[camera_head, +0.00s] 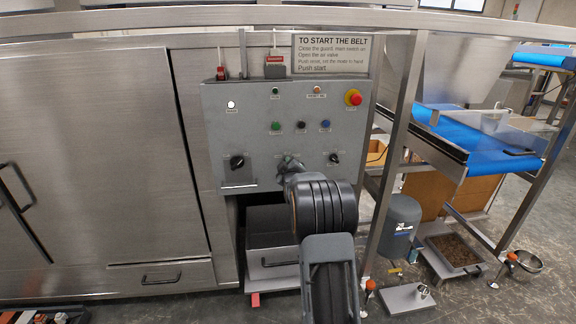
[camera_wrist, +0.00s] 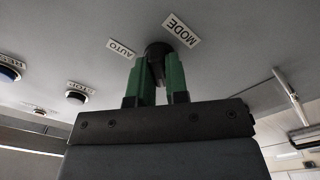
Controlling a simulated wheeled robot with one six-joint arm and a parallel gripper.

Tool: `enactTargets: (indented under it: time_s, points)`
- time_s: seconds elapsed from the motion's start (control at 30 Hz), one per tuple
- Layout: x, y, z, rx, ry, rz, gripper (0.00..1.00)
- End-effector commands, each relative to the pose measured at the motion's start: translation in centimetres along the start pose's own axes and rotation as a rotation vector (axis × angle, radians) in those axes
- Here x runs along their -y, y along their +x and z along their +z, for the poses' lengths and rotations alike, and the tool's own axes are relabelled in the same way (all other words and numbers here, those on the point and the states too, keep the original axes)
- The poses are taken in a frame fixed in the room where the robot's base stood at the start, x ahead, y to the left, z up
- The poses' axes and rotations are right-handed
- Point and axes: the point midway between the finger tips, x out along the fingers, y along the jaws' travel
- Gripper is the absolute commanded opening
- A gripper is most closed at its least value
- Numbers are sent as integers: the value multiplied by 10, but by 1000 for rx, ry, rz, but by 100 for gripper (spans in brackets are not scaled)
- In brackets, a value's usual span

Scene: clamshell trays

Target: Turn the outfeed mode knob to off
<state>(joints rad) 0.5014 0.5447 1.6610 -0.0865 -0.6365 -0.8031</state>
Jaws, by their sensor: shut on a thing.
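The mode knob (camera_wrist: 157,50) is a small black knob on the grey control panel (camera_head: 222,120). In the wrist view a label beside it reads MODE (camera_wrist: 181,29) and another reads AUTO (camera_wrist: 121,48). My gripper (camera_wrist: 159,70) has its green fingers closed on the knob, one on each side. The fingers cover much of the knob, so which way it points cannot be told. In the head view my gripper (camera_head: 288,165) is at the panel's lower middle, and my arm hides most of this spot.
A black knob (camera_head: 237,162) sits left of my gripper and a smaller one (camera_head: 334,158) right. Above are several buttons and a red emergency stop (camera_head: 353,97). A steel frame post (camera_head: 392,150) stands close right of the panel.

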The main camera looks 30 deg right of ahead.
Motion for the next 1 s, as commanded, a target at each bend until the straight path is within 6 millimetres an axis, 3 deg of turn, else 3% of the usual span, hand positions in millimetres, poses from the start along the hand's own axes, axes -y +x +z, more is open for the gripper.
enactTargets:
  time_s: [0.47,1.0]
  points:
    - [2,0,2,0,72,1,0]
    - [0,0,2,-2,523,2,0]
